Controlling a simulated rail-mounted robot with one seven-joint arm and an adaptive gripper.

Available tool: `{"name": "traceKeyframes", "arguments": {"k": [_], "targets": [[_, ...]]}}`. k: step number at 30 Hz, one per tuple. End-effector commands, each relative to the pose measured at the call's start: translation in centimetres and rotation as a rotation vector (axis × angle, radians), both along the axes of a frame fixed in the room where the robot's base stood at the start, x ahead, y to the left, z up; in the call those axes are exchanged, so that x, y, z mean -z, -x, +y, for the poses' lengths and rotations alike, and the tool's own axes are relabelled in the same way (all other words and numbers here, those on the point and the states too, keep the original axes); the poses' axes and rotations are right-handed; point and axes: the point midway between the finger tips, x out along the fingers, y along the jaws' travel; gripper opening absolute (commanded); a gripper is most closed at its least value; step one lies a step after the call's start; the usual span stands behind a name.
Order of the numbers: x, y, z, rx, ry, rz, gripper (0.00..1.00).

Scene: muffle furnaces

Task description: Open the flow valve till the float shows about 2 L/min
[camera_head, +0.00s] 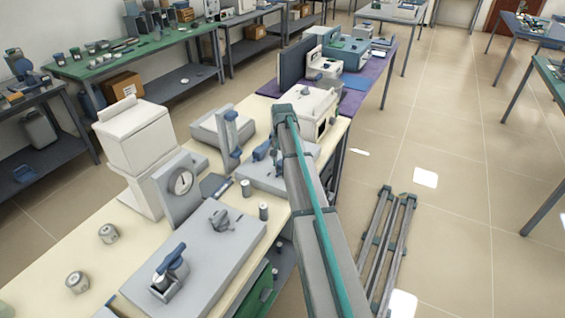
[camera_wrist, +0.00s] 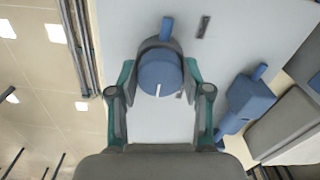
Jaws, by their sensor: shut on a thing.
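A round blue knob (camera_wrist: 158,72) with a white pointer line sits between the two fingers of my gripper (camera_wrist: 160,92) in the wrist view. The pointer line faces toward my palm. My gripper is shut on the knob, with one finger at each side. In the head view my arm hides most of my gripper and the knob. An upright grey piece with blue fittings (camera_head: 231,132), which may be the flow meter, stands left of my arm. A float and its reading cannot be made out in either view.
A blue fitting (camera_wrist: 246,100) is close to the right finger in the wrist view. A round gauge (camera_head: 181,182) and a white box-shaped unit (camera_head: 135,137) stand on the cream bench (camera_head: 72,245). Small cylinders stand near the gauge. The floor at right has free room.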

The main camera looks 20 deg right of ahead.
Motion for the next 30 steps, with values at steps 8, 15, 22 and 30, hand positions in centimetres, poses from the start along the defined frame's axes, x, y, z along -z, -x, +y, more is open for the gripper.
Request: {"name": "traceKeyframes", "arguments": {"k": [8,15,22,30], "targets": [[-0.01,0.01,-0.01,-0.028,0.0,0.0,0.14],[-0.01,0.03,-0.05,-0.141,0.0,0.0,0.14],[-0.01,0.07,-0.11,-0.332,-0.001,0.001,0.14],[-0.02,0.1,-0.21,-0.584,-0.001,0.001,0.14]]}}
